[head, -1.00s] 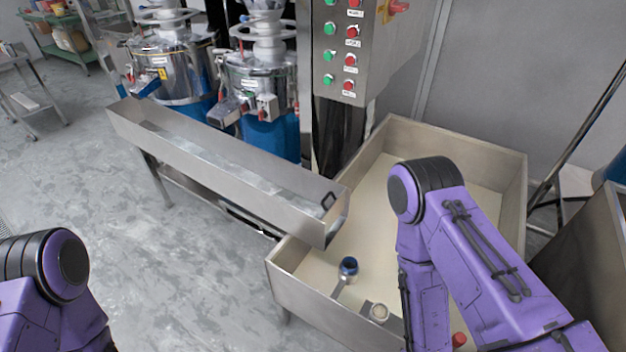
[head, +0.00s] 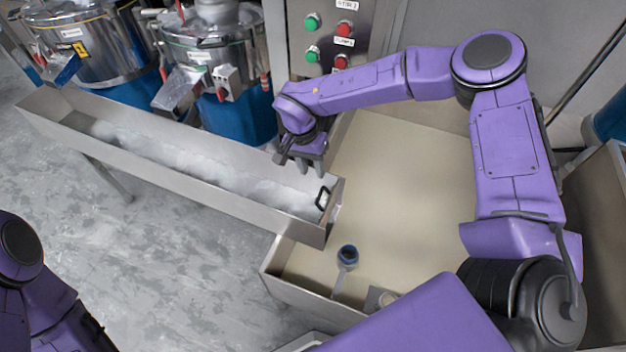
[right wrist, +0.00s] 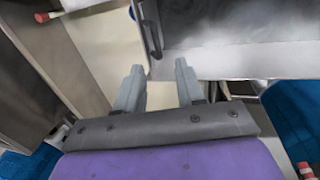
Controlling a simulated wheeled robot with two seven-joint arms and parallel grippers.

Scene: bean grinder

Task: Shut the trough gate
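The long metal trough (head: 170,180) runs from the upper left to the middle of the head view and has white material along its floor. The black gate handle (head: 322,197) is at its right end, over the edge of the large bin; it also shows in the right wrist view (right wrist: 153,30). I cannot tell clearly how the gate plate sits. My right gripper (head: 302,168) is above and behind the handle, apart from it. Its two fingers (right wrist: 158,82) are spread with nothing between them. My left gripper is out of view; only its arm shows at the lower left.
The large open bin (head: 400,190) lies below and right of the trough end. A blue-topped piece (head: 347,256) is inside near its front. A control cabinet (head: 350,60) with green and red buttons and steel grinders (head: 90,50) stand behind. Grey floor is clear at front left.

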